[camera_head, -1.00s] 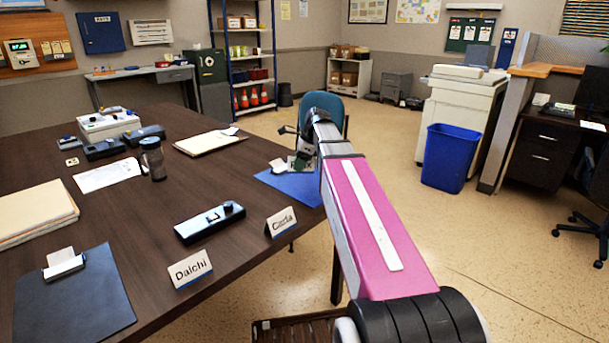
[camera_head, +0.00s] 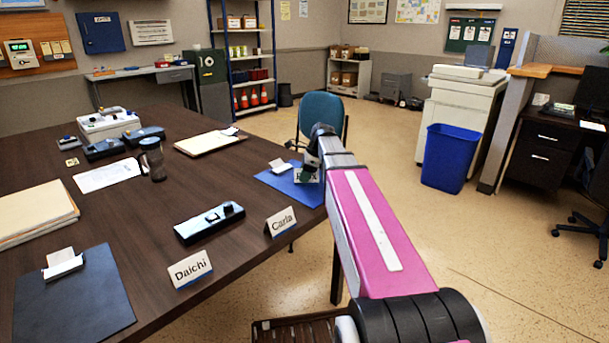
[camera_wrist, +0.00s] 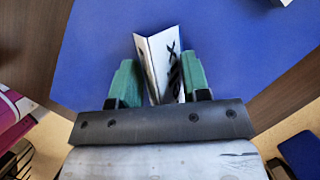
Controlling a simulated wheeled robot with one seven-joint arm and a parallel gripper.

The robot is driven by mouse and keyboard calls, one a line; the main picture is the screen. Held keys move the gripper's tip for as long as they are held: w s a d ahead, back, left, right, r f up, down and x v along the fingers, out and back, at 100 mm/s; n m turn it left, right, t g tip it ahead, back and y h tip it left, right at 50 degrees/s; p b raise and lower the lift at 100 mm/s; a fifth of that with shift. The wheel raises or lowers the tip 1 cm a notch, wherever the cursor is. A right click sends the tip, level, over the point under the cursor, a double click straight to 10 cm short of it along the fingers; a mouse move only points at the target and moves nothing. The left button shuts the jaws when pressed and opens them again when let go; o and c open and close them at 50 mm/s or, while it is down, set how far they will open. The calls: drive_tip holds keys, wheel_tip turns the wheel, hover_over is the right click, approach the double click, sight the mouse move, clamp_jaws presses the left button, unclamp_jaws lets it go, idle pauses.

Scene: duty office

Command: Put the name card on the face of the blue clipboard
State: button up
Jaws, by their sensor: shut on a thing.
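The held name card (camera_wrist: 174,62) is a folded white card with dark lettering, partly hidden by the fingers. My gripper (camera_wrist: 158,76) is shut on it, a green finger on each side. The blue clipboard (camera_wrist: 225,45) fills most of the wrist view behind the card. In the head view the clipboard (camera_head: 283,186) lies at the table's right edge, with a pale clip on its far left end. My gripper (camera_head: 306,173) is over the clipboard's right part there. I cannot tell whether the card touches the clipboard.
Two other name cards, Carla (camera_head: 281,222) and Daichi (camera_head: 190,269), stand along the near table edge. A black device (camera_head: 209,222) lies beside them. A dark clipboard (camera_head: 75,298) lies at the near left. A blue chair (camera_head: 322,117) stands behind the clipboard.

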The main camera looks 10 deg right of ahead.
drive_tip(key=o, duration=0.9)
drive_tip(key=v, duration=1.2)
drive_tip(key=shift+a+r, duration=0.1)
